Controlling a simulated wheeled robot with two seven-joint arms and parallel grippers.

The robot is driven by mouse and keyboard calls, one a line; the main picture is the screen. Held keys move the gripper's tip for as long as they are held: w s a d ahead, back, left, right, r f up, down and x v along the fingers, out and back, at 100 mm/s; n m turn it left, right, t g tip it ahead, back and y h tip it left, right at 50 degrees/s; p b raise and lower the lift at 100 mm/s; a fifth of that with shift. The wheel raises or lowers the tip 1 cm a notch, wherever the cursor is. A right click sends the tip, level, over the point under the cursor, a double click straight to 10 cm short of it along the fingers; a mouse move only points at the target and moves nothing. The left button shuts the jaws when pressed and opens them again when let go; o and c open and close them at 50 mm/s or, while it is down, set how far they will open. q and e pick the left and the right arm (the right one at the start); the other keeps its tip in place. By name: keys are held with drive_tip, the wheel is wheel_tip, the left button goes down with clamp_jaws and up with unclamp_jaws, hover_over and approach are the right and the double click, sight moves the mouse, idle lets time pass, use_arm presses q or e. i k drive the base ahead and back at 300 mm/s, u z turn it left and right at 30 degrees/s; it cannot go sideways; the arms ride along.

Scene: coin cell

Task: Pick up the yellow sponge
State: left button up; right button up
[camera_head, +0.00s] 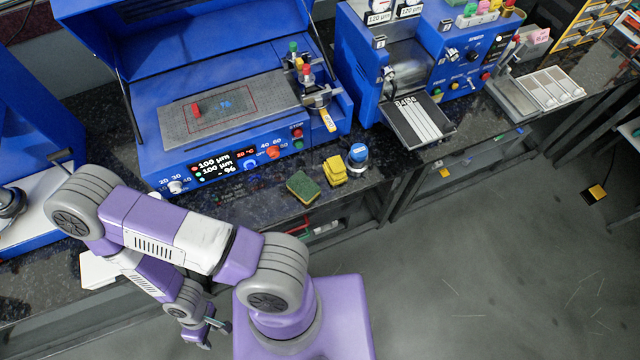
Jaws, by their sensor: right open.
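A yellow block-like item (334,170), which looks like a sponge or folded cloth, lies on the dark counter near its front edge. To its left lies a sponge (303,187) with a green top and a thin yellow side. I cannot tell for sure which one is the yellow sponge. My right gripper (216,334) is open, low at the bottom, in front of the counter, well to the left of and apart from both items. It looks empty, though it is small in view. My left gripper is not in view.
A blue machine (160,158) with an open lid stands behind the items. A small blue-capped container (357,157) stands just right of the yellow item. Another blue machine (350,50) stands farther right. Open floor (480,260) lies at the lower right.

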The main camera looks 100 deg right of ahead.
sight(303, 187)
drive_tip(key=k, duration=0.75)
drive_tip(key=z, duration=1.9)
